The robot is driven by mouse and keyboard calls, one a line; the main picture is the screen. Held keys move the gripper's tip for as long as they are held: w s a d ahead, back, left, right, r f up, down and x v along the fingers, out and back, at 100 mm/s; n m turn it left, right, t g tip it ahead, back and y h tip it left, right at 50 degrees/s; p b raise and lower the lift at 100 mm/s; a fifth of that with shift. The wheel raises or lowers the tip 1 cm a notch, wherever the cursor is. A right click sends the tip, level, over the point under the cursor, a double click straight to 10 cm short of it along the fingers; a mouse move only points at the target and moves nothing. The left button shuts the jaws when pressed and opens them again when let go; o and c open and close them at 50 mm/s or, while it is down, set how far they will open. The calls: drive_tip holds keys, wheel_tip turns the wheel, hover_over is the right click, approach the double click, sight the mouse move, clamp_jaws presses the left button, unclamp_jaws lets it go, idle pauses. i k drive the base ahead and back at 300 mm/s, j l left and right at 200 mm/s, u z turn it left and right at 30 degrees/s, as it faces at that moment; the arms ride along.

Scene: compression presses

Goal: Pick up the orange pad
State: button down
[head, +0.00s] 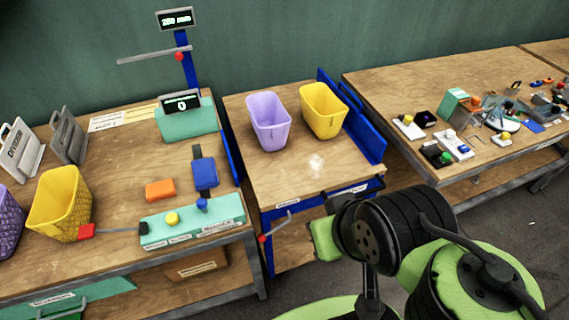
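An orange pad (160,190) lies flat on the left wooden table, just left of a blue block-like device and above the teal control strip. Nothing touches its top. My arm is at the lower right, in front of the middle table and clear of the pad. The end of the arm, with its green part (325,239), is in front of the middle table's front right edge. The fingertips cannot be made out, so I cannot tell whether my gripper is open or shut.
The teal strip (192,222) has yellow and blue knobs. A blue device (205,172) stands close right of the pad. A yellow bin (60,204) is at left. Purple (268,121) and yellow (324,110) bins stand on the middle table. The right table (420,80) is cluttered.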

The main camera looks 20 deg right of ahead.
sight(156, 191)
drive_tip(key=i+j+u, duration=0.1)
drive_tip(key=j+u, duration=0.2)
drive_tip(key=u, duration=0.15)
drive_tip(key=i+j+u, duration=0.15)
drive_tip(key=u, duration=0.3)
drive_tip(key=i+j+u, duration=0.15)
drive_tip(key=u, duration=0.3)
drive_tip(key=i+j+u, duration=0.2)
drive_tip(key=u, duration=0.25)
